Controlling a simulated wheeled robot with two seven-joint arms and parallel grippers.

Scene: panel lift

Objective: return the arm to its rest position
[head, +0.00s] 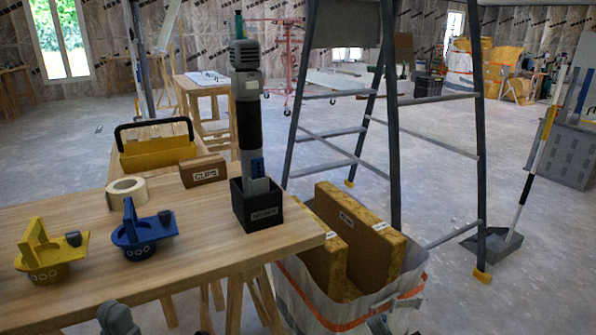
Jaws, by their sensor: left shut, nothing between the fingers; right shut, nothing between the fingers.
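My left gripper (118,318) shows as a grey tip at the bottom edge, in front of the wooden workbench (190,238). It is shut and empty. My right gripper (380,324) shows only as a small dark part at the bottom edge, by the front of the white bag with yellow insulation slabs. It is shut and empty. Most of both arms is below the picture. Neither gripper is seen holding anything.
On the bench stand a yellow tool (45,252), a blue tool (143,232), a tape roll (127,192), a clips box (203,171) and a black holder (257,206) with a tall tool. The insulation bag (345,315) and a stepladder (392,120) stand right.

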